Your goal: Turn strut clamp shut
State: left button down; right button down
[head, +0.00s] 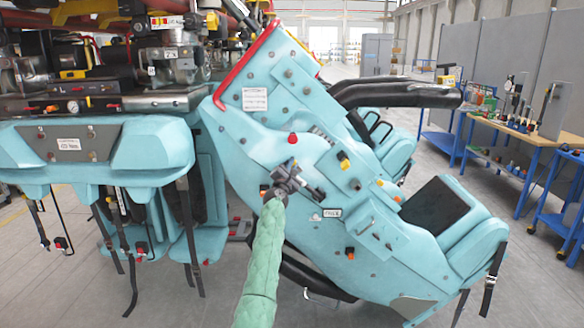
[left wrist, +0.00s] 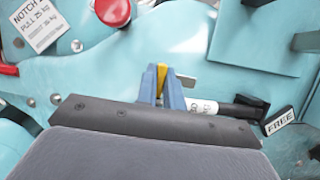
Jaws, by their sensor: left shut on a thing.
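My left gripper (head: 287,180) reaches up from the bottom of the head view against the side of a tilted turquoise coaster car (head: 385,235). In the left wrist view its blue fingers (left wrist: 161,88) are shut on a narrow yellow piece (left wrist: 162,74), which looks like the strut clamp's lever. A short black rod (left wrist: 240,110) with a white label lies just right of the fingers, partly hidden by the gripper body. A FREE plate (left wrist: 280,120) sits at its right end; it also shows in the head view (head: 332,213). The clamp's body is mostly hidden. My right gripper is not in view.
A red knob (left wrist: 112,10) is above the fingers, beside a printed notch label (left wrist: 40,24). Another turquoise car (head: 150,150) with hanging straps stands at left. Thick black padded bars (head: 395,92) stick out at right. Blue workbenches (head: 520,135) stand beyond open floor.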

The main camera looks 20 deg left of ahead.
pick_arm(q)
jog(key=m+g+p, duration=0.2)
jog(key=m, duration=0.3)
jog(key=m+g+p, duration=0.2)
jog(key=m+p, duration=0.1)
jog(key=m, duration=0.3)
jog(key=m+g+p, duration=0.2)
jog(key=m, duration=0.3)
jog(key=shift+p, duration=0.3)
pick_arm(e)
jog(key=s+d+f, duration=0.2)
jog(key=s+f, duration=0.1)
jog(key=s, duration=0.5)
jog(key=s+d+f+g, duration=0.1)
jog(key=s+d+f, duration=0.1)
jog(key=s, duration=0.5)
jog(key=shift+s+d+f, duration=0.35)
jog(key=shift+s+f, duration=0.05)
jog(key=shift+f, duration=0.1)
pick_arm(q)
jog(key=shift+m, duration=0.3)
jog(key=c, duration=1.5)
grip_release()
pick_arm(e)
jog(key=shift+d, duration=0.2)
pick_arm(q)
jog(key=shift+s, duration=0.15)
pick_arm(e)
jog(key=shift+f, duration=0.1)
